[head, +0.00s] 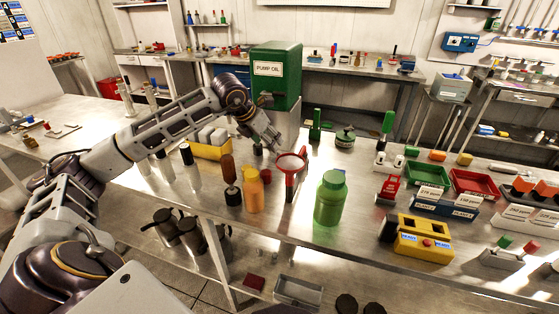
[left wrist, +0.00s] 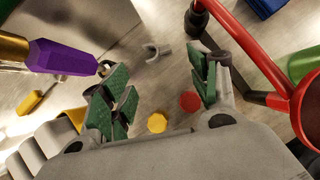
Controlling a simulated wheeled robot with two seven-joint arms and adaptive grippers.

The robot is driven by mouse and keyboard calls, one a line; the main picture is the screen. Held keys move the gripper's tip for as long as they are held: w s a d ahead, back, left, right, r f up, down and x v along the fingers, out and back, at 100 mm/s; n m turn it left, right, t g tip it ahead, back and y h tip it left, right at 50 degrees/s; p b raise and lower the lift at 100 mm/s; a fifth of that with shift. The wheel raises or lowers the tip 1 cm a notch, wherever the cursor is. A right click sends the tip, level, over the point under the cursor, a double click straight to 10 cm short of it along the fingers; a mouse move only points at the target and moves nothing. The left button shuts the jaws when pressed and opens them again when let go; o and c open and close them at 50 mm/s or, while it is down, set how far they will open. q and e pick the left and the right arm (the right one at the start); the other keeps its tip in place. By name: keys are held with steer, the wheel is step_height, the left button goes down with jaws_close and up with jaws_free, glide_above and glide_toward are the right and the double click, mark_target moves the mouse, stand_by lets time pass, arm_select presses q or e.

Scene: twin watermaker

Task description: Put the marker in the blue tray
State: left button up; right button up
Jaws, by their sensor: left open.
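My left gripper (head: 272,143) hangs over the steel bench, beside the red funnel and in front of the green drum. In the left wrist view its green-padded fingers (left wrist: 160,95) are spread, with nothing held between them. A low blue tray (head: 445,208) with white labels on its front stands on the right side of the bench, far from this gripper. I cannot make out the marker for certain in either view. A purple, faceted piece with a gold part (left wrist: 65,57) lies left of the fingers in the wrist view. My right gripper is not in view.
The red funnel on its stand (head: 291,162), an orange bottle (head: 253,190) and a green bottle (head: 330,199) crowd the area near the gripper. The green drum (head: 277,80) stands behind. A yellow box (head: 424,240) stands at the front right.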

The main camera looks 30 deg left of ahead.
arm_select(q)
steer(key=shift+x, duration=3.2)
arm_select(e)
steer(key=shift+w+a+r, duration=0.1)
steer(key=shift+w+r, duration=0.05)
arm_select(q)
steer(key=shift+f, duration=0.1)
steer(key=shift+w+d+f, duration=0.1)
steer(key=shift+w+f, duration=0.05)
steer(key=shift+f, duration=0.2)
steer(key=shift+x, duration=2.1)
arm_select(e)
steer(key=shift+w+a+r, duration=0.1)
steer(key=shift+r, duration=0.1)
arm_select(q)
steer(key=c, duration=0.6)
steer(key=shift+r, duration=0.1)
